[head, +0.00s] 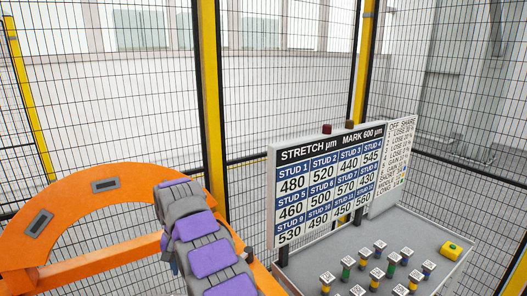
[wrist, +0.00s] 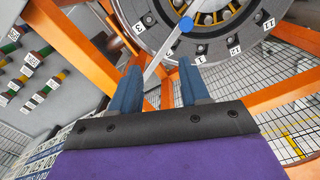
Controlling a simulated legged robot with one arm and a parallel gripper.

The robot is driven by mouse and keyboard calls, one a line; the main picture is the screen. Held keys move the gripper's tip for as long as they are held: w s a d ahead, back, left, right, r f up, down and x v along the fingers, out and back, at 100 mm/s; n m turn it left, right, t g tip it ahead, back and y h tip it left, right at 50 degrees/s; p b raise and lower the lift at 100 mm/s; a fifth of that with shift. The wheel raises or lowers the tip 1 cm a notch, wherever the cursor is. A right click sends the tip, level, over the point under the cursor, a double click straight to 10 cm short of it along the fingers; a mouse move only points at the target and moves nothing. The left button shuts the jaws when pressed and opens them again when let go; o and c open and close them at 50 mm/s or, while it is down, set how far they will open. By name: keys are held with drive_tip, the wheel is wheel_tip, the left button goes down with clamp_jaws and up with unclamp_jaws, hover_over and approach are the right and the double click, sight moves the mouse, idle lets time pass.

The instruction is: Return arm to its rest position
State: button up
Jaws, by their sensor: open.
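My gripper (wrist: 158,76) shows in the wrist view with its two blue fingers apart. No object is clearly held between them. My arm (head: 206,242), with purple pads on grey links, rises at the lower middle of the head view, in front of the orange arched frame. The fingers are not distinguishable in the head view. Beyond the fingertips in the wrist view is a round grey flange (wrist: 219,46) with numbered marks. A blue knob (wrist: 186,24) and a thin silver bar show in front of it; I cannot tell how far they are from the fingers.
An orange arched frame (head: 98,184) stands at left. Mesh fencing with yellow posts (head: 211,100) encloses the area.

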drive_tip(key=s+d+m+b, duration=0.1)
drive_tip(key=s+d+b, duration=0.5)
drive_tip(key=d, duration=0.7)
drive_tip(key=s+d+b, duration=0.3)
drive_tip(key=s+d, duration=0.5)
drive_tip(key=d, duration=0.5)
drive_tip(key=s+d+f+b, duration=0.2)
drive_tip(key=s+d+f, duration=0.2)
drive_tip(key=s, duration=0.5)
drive_tip(key=s+d+f+g+b, duration=0.1)
drive_tip(key=s+d+f+b, duration=0.2)
drive_tip(key=s, duration=0.7)
drive_tip(key=s+d+f+m+b, duration=0.1)
drive_tip(key=s+d+f+b, duration=0.2)
drive_tip(key=s+f, duration=0.4)
drive_tip(key=shift+s+d+g, duration=0.3)
drive_tip(key=shift+s+d, duration=0.6)
drive_tip(key=shift+s, duration=0.3)
